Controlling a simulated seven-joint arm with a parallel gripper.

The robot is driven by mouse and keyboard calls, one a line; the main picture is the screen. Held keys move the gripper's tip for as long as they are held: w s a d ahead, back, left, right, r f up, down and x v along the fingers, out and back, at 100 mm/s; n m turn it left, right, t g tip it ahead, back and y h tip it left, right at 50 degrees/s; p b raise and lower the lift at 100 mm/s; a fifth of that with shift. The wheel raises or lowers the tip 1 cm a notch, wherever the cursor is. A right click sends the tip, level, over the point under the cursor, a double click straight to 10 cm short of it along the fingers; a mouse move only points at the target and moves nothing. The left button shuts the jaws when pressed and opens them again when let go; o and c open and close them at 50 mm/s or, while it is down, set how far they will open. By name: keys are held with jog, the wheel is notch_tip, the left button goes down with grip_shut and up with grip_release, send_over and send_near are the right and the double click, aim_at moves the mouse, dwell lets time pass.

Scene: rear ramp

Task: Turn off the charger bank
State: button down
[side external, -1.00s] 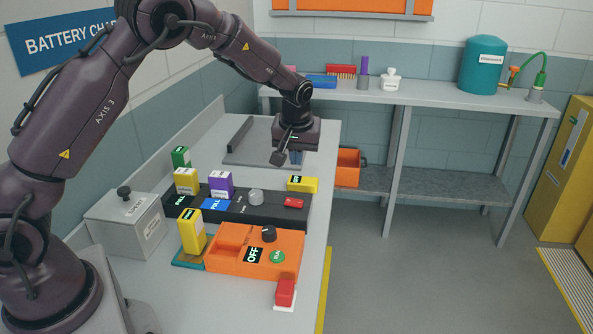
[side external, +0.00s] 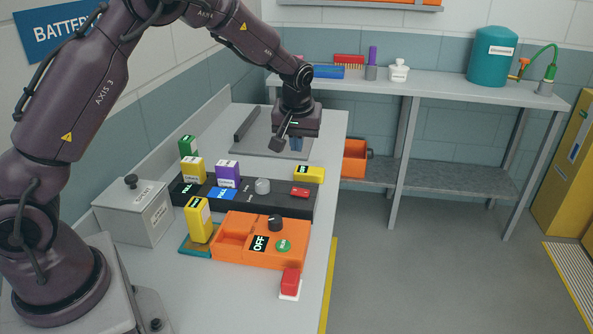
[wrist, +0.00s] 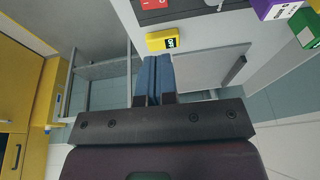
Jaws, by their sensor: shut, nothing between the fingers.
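The black charger bank (side external: 281,202) lies on the bench in the side view. The red switch (wrist: 153,3) is partly in the wrist view at the top edge. A yellow block (side external: 309,174) lies at the bank's far right end and also shows in the wrist view (wrist: 160,41), just beyond the fingertips. My gripper (side external: 296,145) is shut and empty, above the bench behind the bank; its blue fingers (wrist: 152,62) are together.
In front of the bank sits an orange unit (side external: 236,224) with a dark knob, an OFF display and a green button. A red button (side external: 290,279) is at the bench's front edge. A grey lidded box (side external: 147,211) stands left. A grey plate (side external: 249,146) lies behind.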

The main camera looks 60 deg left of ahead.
aim_at(296, 191)
jog(key=x, duration=1.3)
jog(key=shift+s+d+f, duration=0.1)
jog(key=shift+s+d, duration=0.15)
jog(key=shift+s, duration=0.15)
jog(key=shift+f, duration=0.4)
jog(key=shift+s+f+h, duration=0.1)
jog(key=shift+f+h, duration=0.15)
jog(key=shift+h, duration=0.05)
jog(key=shift+a, duration=0.1)
jog(key=shift+w+d+r, duration=0.25)
jog(key=shift+w+d, duration=0.3)
jog(key=shift+d, duration=0.05)
